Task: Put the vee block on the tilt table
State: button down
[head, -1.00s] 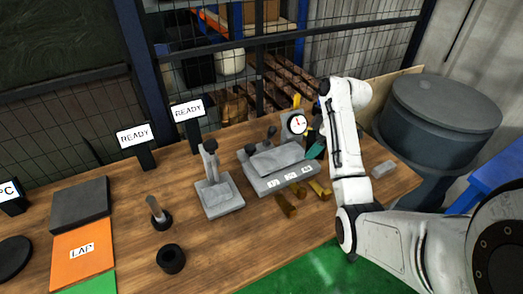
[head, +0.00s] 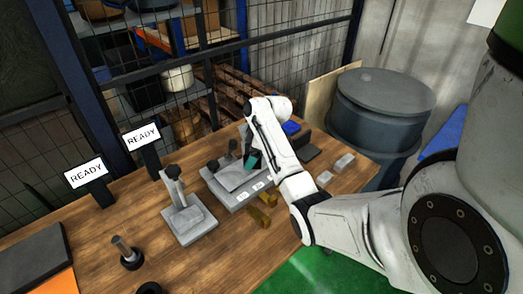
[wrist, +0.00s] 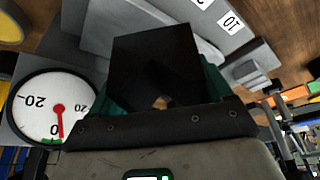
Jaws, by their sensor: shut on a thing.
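A dark block with a notch in it, which looks like the vee block (wrist: 165,65), is held between the teal finger pads of my gripper (wrist: 160,98) in the wrist view. In the head view my gripper (head: 252,164) is at the right part of the grey fixture with white number labels, which looks like the tilt table (head: 238,196). The wrist view shows that fixture's grey surface (wrist: 110,28) beyond the block. I cannot tell whether the block touches it. In the head view the block is hardly visible behind my gripper and arm.
A dial gauge (wrist: 52,108) stands close beside my gripper. Brass pieces (head: 261,214) lie in front of the fixture. A grey stand (head: 187,222) is to its left. Light grey blocks (head: 344,162) lie to the right, near the drum (head: 382,115). Clear wood shows at front left.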

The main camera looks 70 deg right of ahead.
aim_at(238, 167)
jog(key=shift+w+a+f, duration=0.15)
jog(key=shift+w+f, duration=0.25)
jog(key=shift+w, duration=0.4)
jog(key=shift+w+a+f, duration=0.15)
jog(key=shift+w+f, duration=0.25)
jog(key=shift+w, duration=0.35)
jog(key=shift+w+f+p, duration=0.3)
jog(key=shift+f, duration=0.1)
jog(key=shift+f, duration=0.1)
grip_release()
jog(key=shift+s+a+f, duration=0.1)
jog(key=shift+a+f, duration=0.05)
jog(key=shift+r, duration=0.25)
jog(key=b+v, duration=0.1)
jog(key=v, duration=1)
jog(key=shift+s+r, duration=0.3)
jog(key=shift+r, duration=0.05)
